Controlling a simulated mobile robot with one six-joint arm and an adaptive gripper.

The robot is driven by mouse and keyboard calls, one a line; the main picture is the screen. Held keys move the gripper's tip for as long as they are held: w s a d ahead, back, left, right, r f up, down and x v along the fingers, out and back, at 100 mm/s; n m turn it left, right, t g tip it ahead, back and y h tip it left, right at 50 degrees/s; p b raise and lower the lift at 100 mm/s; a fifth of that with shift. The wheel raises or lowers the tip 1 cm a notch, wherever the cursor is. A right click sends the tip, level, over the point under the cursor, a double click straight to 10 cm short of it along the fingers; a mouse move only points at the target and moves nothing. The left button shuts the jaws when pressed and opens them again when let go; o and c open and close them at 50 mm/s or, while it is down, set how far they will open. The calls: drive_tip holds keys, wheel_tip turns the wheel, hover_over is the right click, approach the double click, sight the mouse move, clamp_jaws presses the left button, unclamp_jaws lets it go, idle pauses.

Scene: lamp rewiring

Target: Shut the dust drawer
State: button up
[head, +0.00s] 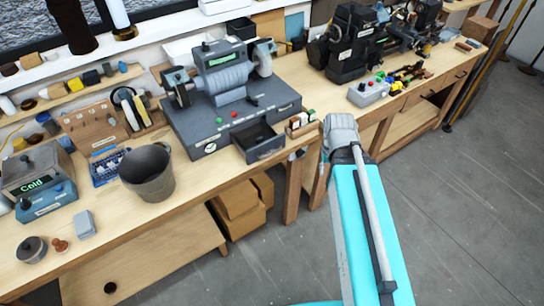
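The dust drawer (262,144) is a dark grey open-topped tray. It stands pulled out from the front of the grey grinder base (203,133), on the right side, with its front out over the bench edge. It looks empty. My arm reaches up from the bottom of the head view, and its grey wrist is to the right of the drawer. A small grey part, apparently my gripper (297,155), shows at the bench edge just right of the drawer front, apart from it. Its fingers are too small and hidden to read.
A small rack of bits (301,122) stands close to the drawer's right. A grey bucket (148,172) stands on the bench to the left. A control box with coloured buttons (368,93) is further right. The floor in front is clear.

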wheel_tip(320, 180, down, 6)
drive_tip(key=b, duration=0.5)
drive_tip(key=shift+r, duration=0.15)
clamp_jaws()
